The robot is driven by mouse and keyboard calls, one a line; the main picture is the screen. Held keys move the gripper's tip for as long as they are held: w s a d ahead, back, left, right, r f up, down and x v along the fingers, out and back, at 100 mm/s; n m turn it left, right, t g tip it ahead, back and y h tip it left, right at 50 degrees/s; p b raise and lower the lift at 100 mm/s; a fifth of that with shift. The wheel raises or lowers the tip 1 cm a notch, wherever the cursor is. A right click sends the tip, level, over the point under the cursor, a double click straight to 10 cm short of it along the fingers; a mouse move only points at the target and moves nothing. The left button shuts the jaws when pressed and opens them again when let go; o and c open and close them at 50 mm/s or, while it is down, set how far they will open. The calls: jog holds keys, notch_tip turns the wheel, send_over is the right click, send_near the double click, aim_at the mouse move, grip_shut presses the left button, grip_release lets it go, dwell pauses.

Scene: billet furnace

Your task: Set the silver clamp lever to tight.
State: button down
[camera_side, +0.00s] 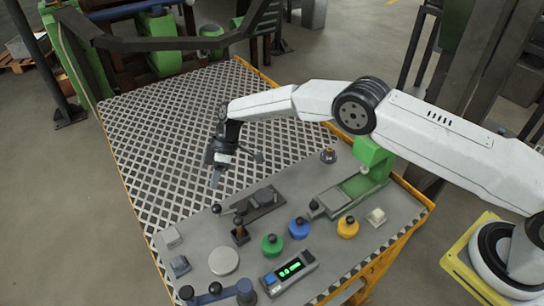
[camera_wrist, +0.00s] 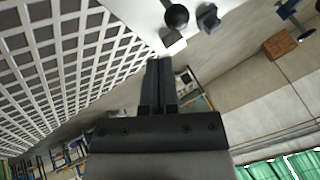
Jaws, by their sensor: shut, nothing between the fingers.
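My gripper (camera_side: 216,180) hangs over the patterned plate, left of the fixtures, with its fingers pointing down. In the wrist view my gripper (camera_wrist: 158,68) has its two dark fingers together and nothing between them. A dark clamp-like fixture (camera_side: 264,198) lies on the grey worktop, with a thin rod and black knob (camera_side: 216,208) at its left. A grey slide fixture (camera_side: 334,201) with a black knob stands further right. I cannot tell for certain which is the silver clamp lever, nor its setting. My gripper appears apart from all of them.
A short upright lever (camera_side: 240,232), green knob (camera_side: 272,245), blue knob (camera_side: 299,229), yellow knob (camera_side: 347,228), silver disc (camera_side: 224,261) and display box (camera_side: 290,270) crowd the worktop. A blue lever device (camera_side: 215,294) stands at the front. The patterned plate (camera_side: 150,130) is clear.

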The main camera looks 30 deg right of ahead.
jog(key=v, duration=0.3)
jog(key=shift+d+r, duration=0.1)
jog(key=shift+d+r, duration=0.1)
dwell(0.3)
jog(key=s+d+r+m+t+h, duration=0.2)
jog(key=s+d+r+m, duration=0.25)
jog(key=d, duration=0.35)
jog(key=s+d+r+m+t+h, duration=0.1)
jog(key=s+d+r+m+h, duration=0.1)
jog(key=s+d+r+m, duration=0.45)
jog(key=s+d+m+t+h, duration=0.1)
jog(key=s+d, duration=0.4)
jog(key=s, duration=0.3)
jog(key=s+d+m+t+h, duration=0.1)
jog(key=s+d, duration=0.5)
jog(key=s, duration=0.3)
jog(key=shift+d+r+m, duration=0.2)
jog(key=shift+r+m, duration=0.05)
jog(key=shift+m, duration=0.15)
